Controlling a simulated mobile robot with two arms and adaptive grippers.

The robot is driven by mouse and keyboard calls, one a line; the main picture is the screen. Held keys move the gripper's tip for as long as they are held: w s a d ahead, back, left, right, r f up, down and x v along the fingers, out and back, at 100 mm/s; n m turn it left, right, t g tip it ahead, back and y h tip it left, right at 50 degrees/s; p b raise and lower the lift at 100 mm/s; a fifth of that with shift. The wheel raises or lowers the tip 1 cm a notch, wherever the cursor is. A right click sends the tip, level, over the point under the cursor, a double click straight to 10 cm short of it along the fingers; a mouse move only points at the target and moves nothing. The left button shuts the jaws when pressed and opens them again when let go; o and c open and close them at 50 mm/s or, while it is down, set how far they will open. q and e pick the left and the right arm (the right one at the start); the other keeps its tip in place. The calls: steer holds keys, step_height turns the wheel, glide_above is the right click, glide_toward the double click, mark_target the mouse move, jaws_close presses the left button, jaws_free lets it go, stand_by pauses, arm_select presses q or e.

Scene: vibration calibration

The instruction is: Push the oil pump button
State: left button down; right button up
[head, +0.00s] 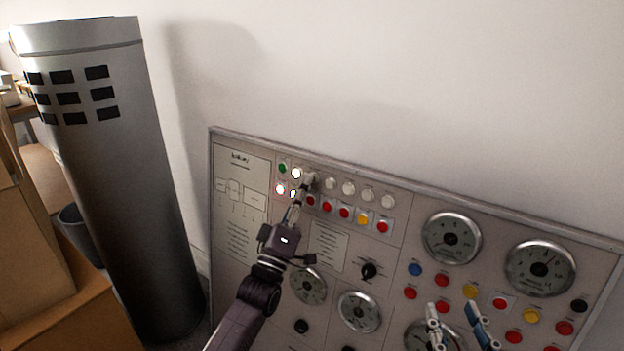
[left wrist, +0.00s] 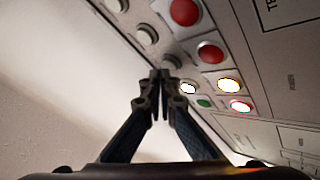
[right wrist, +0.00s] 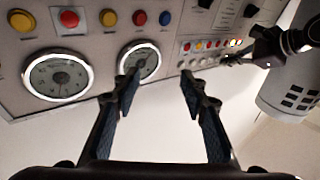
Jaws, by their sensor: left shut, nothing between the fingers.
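The control panel (head: 385,255) stands against the wall, with small buttons in two rows at its upper left. No label marks the oil pump button legibly. A green button (head: 282,168), a lit white button (head: 296,173) and a lit red button (head: 280,189) are at the left end. My left gripper (head: 307,181) is shut and empty, its tips at the button rows just right of the lit ones. In the left wrist view its tips (left wrist: 160,76) are by a pale button (left wrist: 172,62); contact cannot be told. My right gripper (head: 457,322) is open and empty.
Round gauges (head: 451,238) and larger coloured buttons (head: 471,291) fill the panel's right part, behind my right gripper. A grey cylinder (head: 110,190) stands left of the panel, beside cardboard boxes (head: 50,250). The wall above the panel is bare.

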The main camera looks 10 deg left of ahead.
arm_select(q)
steer(key=shift+w+d+f, duration=0.1)
steer(key=shift+w+d, duration=0.05)
steer(key=shift+w, duration=0.2)
arm_select(e)
steer(key=shift+s+a+r+t, duration=0.15)
steer(key=shift+r+t, duration=0.55)
steer(key=shift+r, duration=0.75)
stand_by(0.7)
stand_by(0.3)
arm_select(q)
steer(key=shift+s, duration=0.4)
steer(key=shift+s+a+p, duration=0.3)
steer(key=shift+s+p, duration=0.05)
steer(key=shift+p, duration=0.15)
arm_select(e)
step_height(320, 180, down, 8)
steer(key=d+g+h, duration=0.1)
steer(key=g, duration=0.3)
steer(key=shift+s, duration=0.2)
steer(key=shift+d, duration=0.1)
